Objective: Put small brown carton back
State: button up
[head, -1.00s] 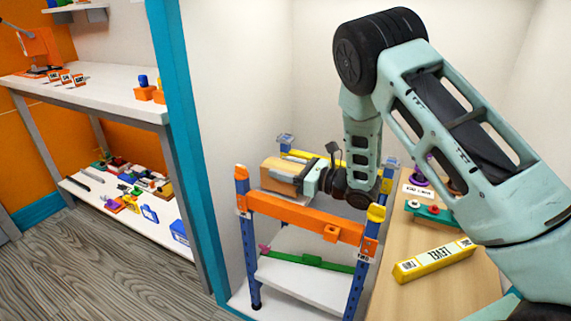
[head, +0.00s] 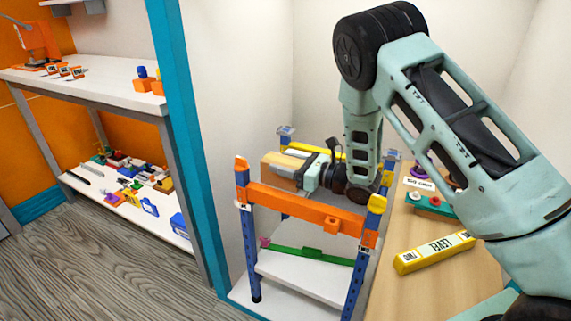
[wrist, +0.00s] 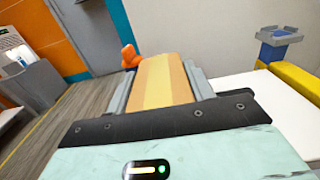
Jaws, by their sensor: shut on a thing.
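A small brown carton (head: 279,171) is held at the left end of my gripper (head: 299,175), over the top of a small rack (head: 307,211) with blue posts and an orange front beam. In the wrist view the carton (wrist: 162,82) lies between the two grey fingers, which are shut on it. The carton's far end reaches near an orange post cap (wrist: 130,56). I cannot tell whether the carton touches the rack's top shelf (wrist: 262,100). The carton's underside is hidden.
A wooden surface with a yellow LEVEL block (head: 434,252) and a green piece (head: 431,206) lies to the right. A lower white shelf (head: 300,276) with a green bar (head: 313,256) is below. A blue wall edge (head: 190,150) and white shelving (head: 90,87) stand left.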

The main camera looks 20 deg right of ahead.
jog(key=shift+f, duration=0.1)
jog(key=o, duration=1.1)
jog(key=shift+o, duration=0.2)
